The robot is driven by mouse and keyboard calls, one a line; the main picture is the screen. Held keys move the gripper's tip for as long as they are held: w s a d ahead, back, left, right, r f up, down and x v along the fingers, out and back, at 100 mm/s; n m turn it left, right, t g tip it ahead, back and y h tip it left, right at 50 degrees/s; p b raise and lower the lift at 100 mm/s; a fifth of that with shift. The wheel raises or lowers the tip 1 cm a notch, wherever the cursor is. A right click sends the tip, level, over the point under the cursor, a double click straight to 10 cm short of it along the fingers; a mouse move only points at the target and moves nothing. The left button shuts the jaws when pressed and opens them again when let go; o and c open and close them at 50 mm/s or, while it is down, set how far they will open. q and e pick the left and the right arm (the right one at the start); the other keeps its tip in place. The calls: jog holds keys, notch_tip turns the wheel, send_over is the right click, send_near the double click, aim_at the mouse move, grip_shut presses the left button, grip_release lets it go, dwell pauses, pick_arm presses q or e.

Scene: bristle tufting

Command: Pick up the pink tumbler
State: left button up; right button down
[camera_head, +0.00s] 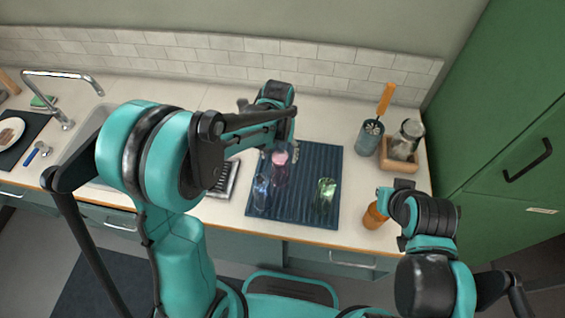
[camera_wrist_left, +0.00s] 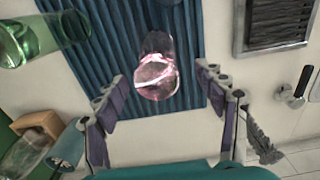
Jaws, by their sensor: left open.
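The pink tumbler (camera_head: 281,172) is clear pink glass and stands on the dark blue ribbed mat (camera_head: 308,155), near its back left part. In the left wrist view the tumbler (camera_wrist_left: 156,76) shows upper middle, with its round end toward me. My left gripper (camera_wrist_left: 161,84) is open, one finger to each side of the tumbler, with gaps on both sides. In the head view my left gripper (camera_head: 285,143) is just behind and above the tumbler, partly hidden by my own arm. My right gripper (camera_head: 384,203) is at the counter's front right edge; its fingers do not show clearly.
A blue glass (camera_head: 261,190) and a green glass (camera_head: 324,194) are also on the mat. An amber bottle (camera_head: 374,216) is by my right gripper. A brush holder (camera_head: 369,138) and a wooden caddy (camera_head: 398,160) with a jar stand at right. A sink lies left.

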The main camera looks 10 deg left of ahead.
pick_arm(q)
jog(key=f+b, duration=0.2)
jog(key=f, duration=0.4)
jog(key=shift+d+f, duration=0.15)
jog(key=shift+d, duration=0.05)
jog(key=shift+s, duration=0.1)
jog(key=shift+c, duration=1.2)
jog(key=c, duration=1.3)
